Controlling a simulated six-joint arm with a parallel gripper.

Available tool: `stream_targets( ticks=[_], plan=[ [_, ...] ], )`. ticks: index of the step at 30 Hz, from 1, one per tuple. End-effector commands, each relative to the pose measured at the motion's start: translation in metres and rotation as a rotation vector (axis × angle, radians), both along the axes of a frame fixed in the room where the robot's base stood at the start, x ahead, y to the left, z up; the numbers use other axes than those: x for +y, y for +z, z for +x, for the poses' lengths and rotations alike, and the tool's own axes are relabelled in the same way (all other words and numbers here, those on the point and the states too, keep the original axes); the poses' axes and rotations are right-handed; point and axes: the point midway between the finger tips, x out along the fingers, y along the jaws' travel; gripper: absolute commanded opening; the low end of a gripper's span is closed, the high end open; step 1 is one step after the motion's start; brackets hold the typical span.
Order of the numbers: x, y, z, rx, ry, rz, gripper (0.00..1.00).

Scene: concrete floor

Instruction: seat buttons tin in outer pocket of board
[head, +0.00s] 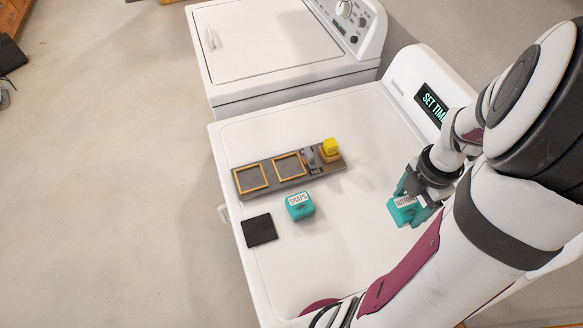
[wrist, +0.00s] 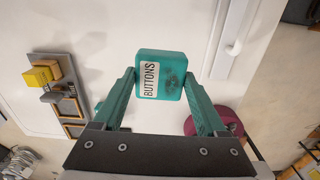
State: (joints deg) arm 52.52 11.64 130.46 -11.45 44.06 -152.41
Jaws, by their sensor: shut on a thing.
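The teal buttons tin (head: 402,213) is in my gripper (head: 410,195), over the right part of the white machine top. In the wrist view the tin (wrist: 174,84), labelled BUTTONS, sits between the two teal fingers of my gripper (wrist: 160,80). I cannot tell how high it is above the surface. The dark grey board (head: 270,168) lies to the left, apart from the gripper. It has two empty wood-framed pockets, the left end one (head: 250,179) and a middle one (head: 289,166). A yellow block (head: 330,147) sits at the right end, beside a grey upright piece (head: 309,157).
A teal tin labelled SNAPS (head: 300,206) stands just in front of the board. A flat black square (head: 259,230) lies near the left edge of the machine top (head: 345,245). A white washer (head: 270,45) stands behind. The top between board and gripper is clear.

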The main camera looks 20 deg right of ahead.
Motion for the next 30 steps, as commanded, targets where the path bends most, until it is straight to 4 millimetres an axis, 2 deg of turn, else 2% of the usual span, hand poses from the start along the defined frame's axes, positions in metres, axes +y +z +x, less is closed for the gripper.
stream_targets(
  ticks=[4, 8, 12, 15, 18, 22, 30],
  plan=[
    [0.010, 0.003, 0.034, -0.001, 0.015, -0.001, 0.10],
    [0.038, 0.007, 0.088, -0.001, 0.026, -0.002, 0.10],
    [0.088, 0.012, 0.145, -0.001, 0.032, -0.001, 0.10],
    [0.126, 0.015, 0.174, -0.001, 0.033, -0.001, 0.10],
    [0.152, 0.017, 0.190, 0.000, 0.031, 0.000, 0.10],
    [0.174, 0.013, 0.201, 0.002, 0.030, 0.000, 0.10],
    [0.245, -0.034, 0.233, 0.002, 0.032, 0.000, 0.10]
  ],
)
